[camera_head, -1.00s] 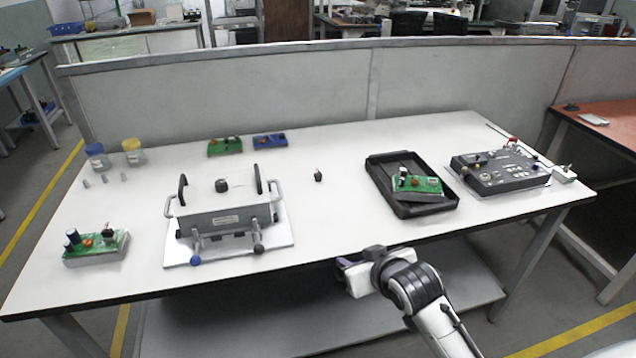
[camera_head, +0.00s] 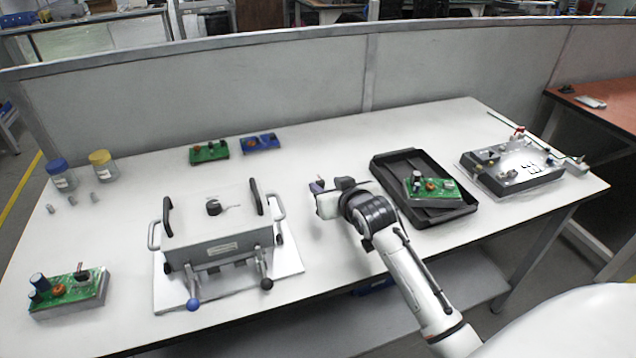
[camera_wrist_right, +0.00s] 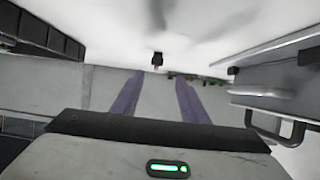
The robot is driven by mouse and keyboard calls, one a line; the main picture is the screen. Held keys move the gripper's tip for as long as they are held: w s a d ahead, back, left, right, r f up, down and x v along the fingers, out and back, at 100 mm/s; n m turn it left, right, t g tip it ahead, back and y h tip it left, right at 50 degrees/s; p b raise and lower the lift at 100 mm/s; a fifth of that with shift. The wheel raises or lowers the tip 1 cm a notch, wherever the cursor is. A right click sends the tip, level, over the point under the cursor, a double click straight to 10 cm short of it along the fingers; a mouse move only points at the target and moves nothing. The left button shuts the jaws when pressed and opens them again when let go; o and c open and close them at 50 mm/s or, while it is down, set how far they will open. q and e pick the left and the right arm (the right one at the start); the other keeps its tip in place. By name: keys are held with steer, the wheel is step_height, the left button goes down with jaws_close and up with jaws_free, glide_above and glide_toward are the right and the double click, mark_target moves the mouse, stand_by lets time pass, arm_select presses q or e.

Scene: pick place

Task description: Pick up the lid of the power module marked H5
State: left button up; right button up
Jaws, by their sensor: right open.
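A grey box (camera_head: 222,246) with a small label and a black knob (camera_head: 213,207) on its top stands in a clamp fixture at left; the label is too small to read, so I cannot confirm an H5 mark. My right gripper (camera_head: 317,187) is over the table between this fixture and the black tray, open and empty. In the right wrist view, a small black knob-like object (camera_wrist_right: 157,59) lies ahead between the two purple fingers (camera_wrist_right: 155,92), apart from them. It is hidden in the head view. My left gripper is out of view.
A black tray (camera_head: 458,214) holds a green circuit board (camera_head: 431,188). A grey device (camera_head: 515,171) sits at right. Other boards (camera_head: 209,152) and two jars (camera_head: 102,167) stand at the back and left. A partition (camera_head: 270,100) bounds the table's rear.

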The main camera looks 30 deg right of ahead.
mark_target(321, 181)
steer(key=x, duration=0.5)
steer(key=shift+d+f, duration=0.35)
steer(key=shift+f, duration=0.1)
steer(key=shift+w+d+f+b, duration=0.1)
steer(key=shift+w+f+b, duration=0.1)
steer(key=shift+w+b, duration=0.15)
jaws_close()
